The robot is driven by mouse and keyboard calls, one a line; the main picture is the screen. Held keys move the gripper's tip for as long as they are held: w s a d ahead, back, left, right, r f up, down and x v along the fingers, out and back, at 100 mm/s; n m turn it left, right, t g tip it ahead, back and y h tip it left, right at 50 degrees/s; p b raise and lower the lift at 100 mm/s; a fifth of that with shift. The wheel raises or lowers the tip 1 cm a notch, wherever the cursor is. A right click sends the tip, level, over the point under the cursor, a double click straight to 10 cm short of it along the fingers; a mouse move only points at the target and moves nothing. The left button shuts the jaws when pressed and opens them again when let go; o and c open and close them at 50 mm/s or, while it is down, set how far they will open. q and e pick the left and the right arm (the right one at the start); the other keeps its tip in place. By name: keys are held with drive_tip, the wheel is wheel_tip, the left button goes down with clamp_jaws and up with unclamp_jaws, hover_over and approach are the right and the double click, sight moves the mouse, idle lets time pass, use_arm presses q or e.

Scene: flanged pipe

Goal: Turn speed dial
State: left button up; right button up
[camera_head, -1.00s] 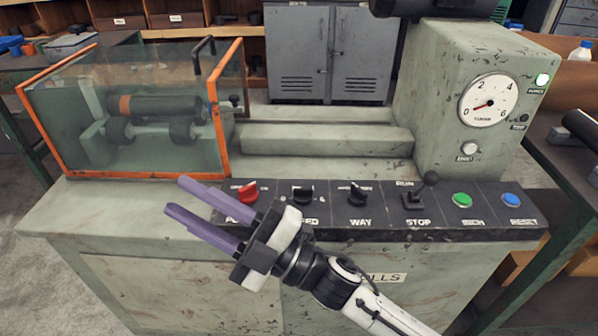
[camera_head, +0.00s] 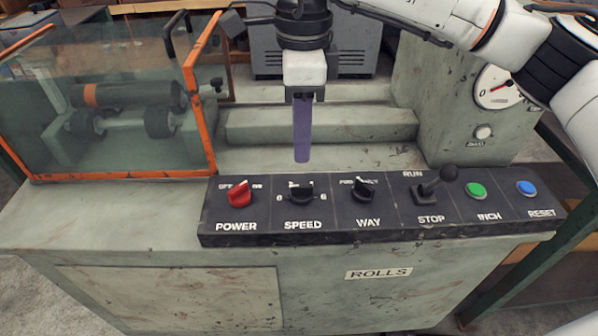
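The black speed dial (camera_head: 301,192) sits on the dark control panel, above the label SPEED, between the red power knob and the way knob. My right gripper (camera_head: 302,160) points straight down above and behind the dial, apart from it. Its purple fingers line up with each other from here, so I see only one strip and cannot tell the gap between them. Nothing shows held at the fingertips. My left gripper is not in view.
The panel (camera_head: 268,232) also carries the red power knob (camera_head: 239,194), the way knob (camera_head: 363,190), a stop lever (camera_head: 437,184), a green button (camera_head: 476,190) and a blue button (camera_head: 527,188). An orange-framed clear guard (camera_head: 197,100) stands at the left.

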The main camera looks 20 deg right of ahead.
sight(302, 186)
wheel_tip(302, 186, down, 10)
drive_tip(key=shift+d, duration=0.1)
idle(0.4)
clamp_jaws()
